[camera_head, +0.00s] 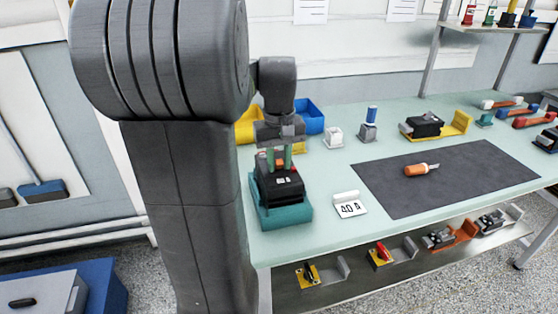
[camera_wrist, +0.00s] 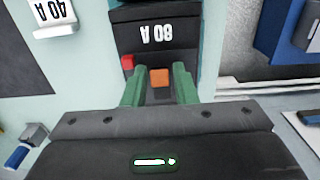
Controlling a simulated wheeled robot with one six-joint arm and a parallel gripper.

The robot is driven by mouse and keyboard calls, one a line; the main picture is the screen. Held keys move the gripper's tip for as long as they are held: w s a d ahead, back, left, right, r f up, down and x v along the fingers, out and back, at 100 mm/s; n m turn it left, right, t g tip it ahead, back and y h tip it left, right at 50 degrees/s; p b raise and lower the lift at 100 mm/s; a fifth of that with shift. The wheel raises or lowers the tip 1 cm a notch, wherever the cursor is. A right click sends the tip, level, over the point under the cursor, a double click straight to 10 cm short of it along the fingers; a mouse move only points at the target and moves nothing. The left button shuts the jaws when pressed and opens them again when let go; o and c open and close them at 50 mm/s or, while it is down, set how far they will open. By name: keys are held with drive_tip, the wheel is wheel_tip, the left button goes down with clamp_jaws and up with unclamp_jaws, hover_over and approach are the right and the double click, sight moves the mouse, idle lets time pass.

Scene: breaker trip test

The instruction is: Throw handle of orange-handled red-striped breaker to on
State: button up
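A black breaker (camera_head: 281,186) sits in a teal cradle (camera_head: 285,216) at the left end of the bench. In the wrist view the black breaker (camera_wrist: 152,36) carries an upside-down "80 A" label, a red block at its side and an orange handle (camera_wrist: 159,78). My gripper (camera_head: 274,158) is over the breaker in the head view. In the wrist view its two green fingers (camera_wrist: 159,88) stand apart on either side of the orange handle, with a gap to each side. The gripper is open and empty. Whether the fingertips touch the breaker cannot be told.
A "40 A" card (camera_head: 349,206) stands close right of the cradle. A dark mat (camera_head: 440,185) holds an orange-handled screwdriver (camera_head: 420,170). Yellow and blue bins (camera_head: 309,117) stand behind the gripper. Another black breaker (camera_head: 425,124) sits on a yellow stand at the back.

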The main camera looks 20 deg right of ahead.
clamp_jaws()
